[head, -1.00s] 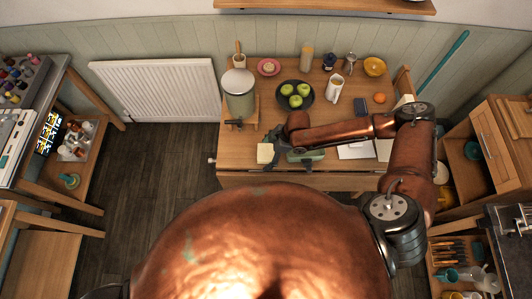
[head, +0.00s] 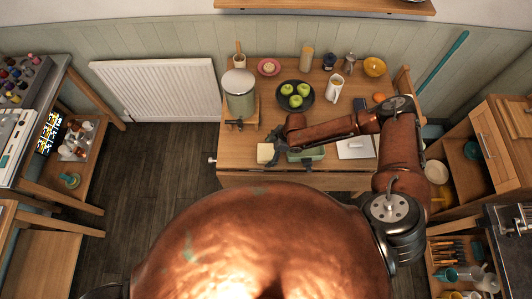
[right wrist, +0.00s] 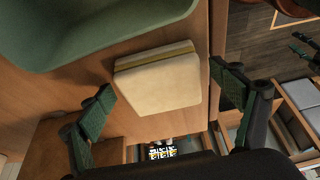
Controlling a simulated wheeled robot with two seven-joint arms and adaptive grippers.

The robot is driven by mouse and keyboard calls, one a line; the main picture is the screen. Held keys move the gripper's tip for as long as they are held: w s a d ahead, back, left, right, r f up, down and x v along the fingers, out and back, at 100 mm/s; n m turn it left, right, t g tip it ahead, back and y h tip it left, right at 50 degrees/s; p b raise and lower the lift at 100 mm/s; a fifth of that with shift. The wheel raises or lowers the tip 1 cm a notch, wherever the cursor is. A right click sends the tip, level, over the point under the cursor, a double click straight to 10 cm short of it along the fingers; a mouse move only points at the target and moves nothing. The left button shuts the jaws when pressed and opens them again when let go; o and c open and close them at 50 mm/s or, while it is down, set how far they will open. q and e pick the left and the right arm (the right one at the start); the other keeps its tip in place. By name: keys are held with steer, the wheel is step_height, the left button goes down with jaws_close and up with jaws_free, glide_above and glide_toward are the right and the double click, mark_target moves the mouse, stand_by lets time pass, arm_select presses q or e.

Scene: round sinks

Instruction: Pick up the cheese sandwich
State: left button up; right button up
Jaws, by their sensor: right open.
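The cheese sandwich (head: 265,153) is a pale, thick square near the front edge of the wooden table. In the right wrist view the sandwich (right wrist: 157,84) shows its cream bread and a yellow cheese line, lying between the spread fingers. My right gripper (head: 274,149) is open at the sandwich's right side in the head view; its fingers (right wrist: 161,80) appear on both sides of the sandwich in the wrist view, with gaps visible. I cannot tell how deep they reach around it. My left gripper is not in view.
A green dish (head: 308,154) lies close to the right of the sandwich; it also shows in the wrist view (right wrist: 85,35). A dark plate of green apples (head: 296,95) and a large canister (head: 239,95) stand behind. A pale flat item (head: 356,148) lies further right.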

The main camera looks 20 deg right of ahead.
steer(key=shift+c, duration=0.4)
steer(key=c, duration=1.2)
steer(key=shift+r, duration=0.1)
steer(key=shift+c, duration=0.3)
